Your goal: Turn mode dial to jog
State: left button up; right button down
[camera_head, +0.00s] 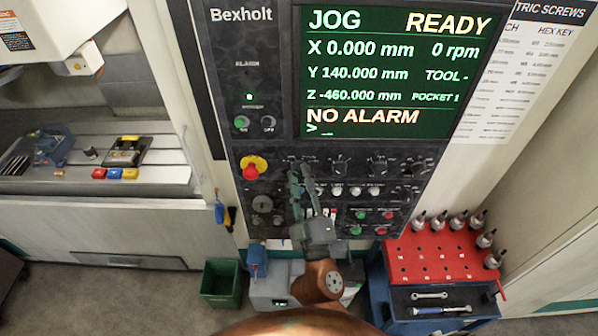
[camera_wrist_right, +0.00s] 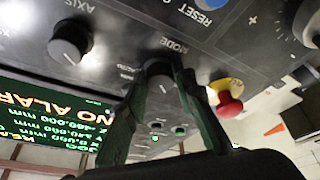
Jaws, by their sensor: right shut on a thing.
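The mode dial (camera_wrist_right: 158,70) is a dark round knob under the label MODE on the black control panel (camera_head: 228,110). In the right wrist view, which is turned upside down, it sits between the two fingers of my right gripper (camera_wrist_right: 157,88). My right gripper (camera_head: 300,175) reaches up to the panel in the head view and is shut on the dial, mostly hiding it there. The screen (camera_head: 390,75) reads JOG, READY and NO ALARM. The dial's pointer position is too small to tell. My left gripper is not in view.
A red emergency button (camera_head: 251,171) is left of my right gripper, and an axis knob (camera_wrist_right: 70,42) is near the dial. Small white buttons (camera_head: 355,191) lie to the right. Below right stands a red tool rack (camera_head: 425,262); a green bin (camera_head: 221,283) is on the floor.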

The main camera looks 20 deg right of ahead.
jog(key=shift+n+y+p, duration=0.6)
jog(key=shift+n+p, duration=0.25)
jog(key=shift+n, duration=0.15)
jog(key=c, duration=1.6)
grip_release()
jog(key=shift+s, duration=0.1)
jog(key=v, duration=0.7)
jog(key=shift+s, duration=0.2)
jog(key=shift+d, duration=0.1)
